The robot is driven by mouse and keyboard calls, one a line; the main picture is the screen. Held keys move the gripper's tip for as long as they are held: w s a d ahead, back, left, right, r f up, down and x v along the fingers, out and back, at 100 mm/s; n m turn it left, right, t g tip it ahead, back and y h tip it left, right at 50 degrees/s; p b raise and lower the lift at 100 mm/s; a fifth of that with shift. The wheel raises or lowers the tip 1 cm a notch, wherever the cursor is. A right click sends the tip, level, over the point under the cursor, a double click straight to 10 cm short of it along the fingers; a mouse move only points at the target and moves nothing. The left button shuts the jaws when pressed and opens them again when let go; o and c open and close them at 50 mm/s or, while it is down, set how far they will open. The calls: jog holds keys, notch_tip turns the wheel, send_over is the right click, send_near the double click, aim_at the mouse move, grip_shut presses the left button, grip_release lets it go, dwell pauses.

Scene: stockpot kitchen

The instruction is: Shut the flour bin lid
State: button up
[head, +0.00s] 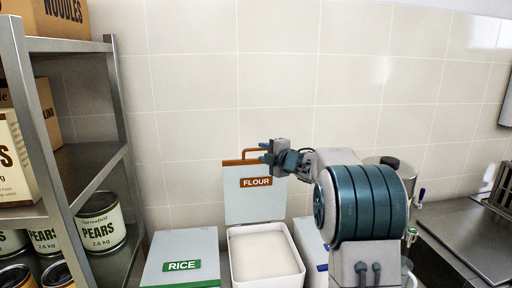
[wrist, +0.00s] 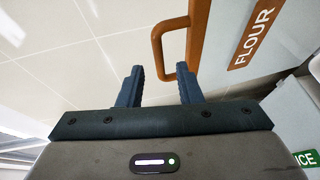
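The flour bin (head: 266,257) is open, and white flour shows inside it. Its lid (head: 254,200) stands upright at the back of the bin, with a brown FLOUR label and a brown handle along its top edge. My gripper (head: 265,153) is at the lid's top right, close to the handle. In the wrist view my gripper (wrist: 160,85) is open, with its two dark fingers apart. The handle (wrist: 170,48) lies just beyond the fingertips, near the right finger. Whether a finger touches the handle I cannot tell.
A closed rice bin (head: 182,258) stands left of the flour bin, and another bin with a blue label stands to the right, partly behind my arm. A metal shelf (head: 70,190) with cans and boxes is at the left. A steel pot and counter (head: 470,240) are at the right.

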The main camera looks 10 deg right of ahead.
aim_at(257, 150)
jog(key=shift+p+x, duration=0.7)
jog(key=shift+x, duration=2)
grip_shut()
